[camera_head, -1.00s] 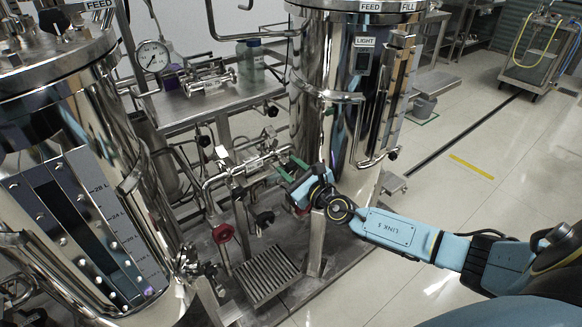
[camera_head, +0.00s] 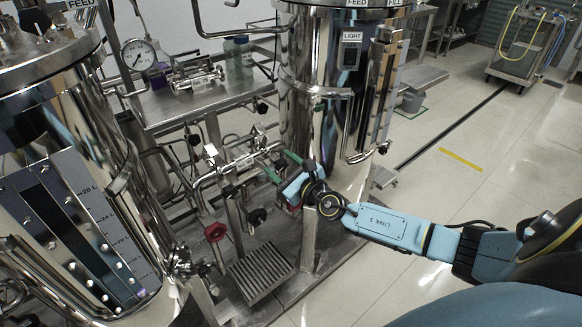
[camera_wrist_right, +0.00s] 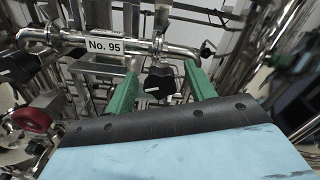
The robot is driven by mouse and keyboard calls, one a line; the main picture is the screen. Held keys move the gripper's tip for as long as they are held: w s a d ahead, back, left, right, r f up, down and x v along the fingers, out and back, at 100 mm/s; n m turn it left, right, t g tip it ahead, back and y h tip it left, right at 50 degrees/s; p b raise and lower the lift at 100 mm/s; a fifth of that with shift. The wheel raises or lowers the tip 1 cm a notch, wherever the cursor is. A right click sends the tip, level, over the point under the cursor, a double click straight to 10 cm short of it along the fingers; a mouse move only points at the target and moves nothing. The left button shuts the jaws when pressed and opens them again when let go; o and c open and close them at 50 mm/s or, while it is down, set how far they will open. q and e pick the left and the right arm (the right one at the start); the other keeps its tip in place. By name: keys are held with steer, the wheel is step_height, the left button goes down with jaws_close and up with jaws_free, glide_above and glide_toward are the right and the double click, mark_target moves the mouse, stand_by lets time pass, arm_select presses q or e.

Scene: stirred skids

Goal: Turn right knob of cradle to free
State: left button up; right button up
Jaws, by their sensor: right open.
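A steel pipe assembly (camera_head: 236,170) tagged No. 95 shows in the wrist view (camera_wrist_right: 105,45); I cannot tell for sure that it is the cradle. In the wrist view, a black knob (camera_wrist_right: 160,81) hangs below its right part. Another black knob (camera_wrist_right: 18,68) is at the far left. My right gripper (camera_head: 281,165) is at the right end of the assembly. Its two green fingers are open in the wrist view (camera_wrist_right: 162,72), one on each side of the right black knob. Contact cannot be told. My left gripper is not in view.
A red knob (camera_head: 215,232) sits low at the left. Steel tanks stand at left (camera_head: 60,110) and right (camera_head: 318,90). Behind is a steel table (camera_head: 190,107) with a gauge (camera_head: 135,54) and bottles. A grate (camera_head: 262,272) lies below.

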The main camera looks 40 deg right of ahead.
steer(key=shift+s+d, duration=0.1)
steer(key=shift+s, duration=0.35)
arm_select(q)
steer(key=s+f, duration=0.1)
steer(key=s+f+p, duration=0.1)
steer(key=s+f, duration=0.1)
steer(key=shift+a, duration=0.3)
arm_select(e)
steer(key=s, duration=1.2)
steer(key=shift+d, duration=0.45)
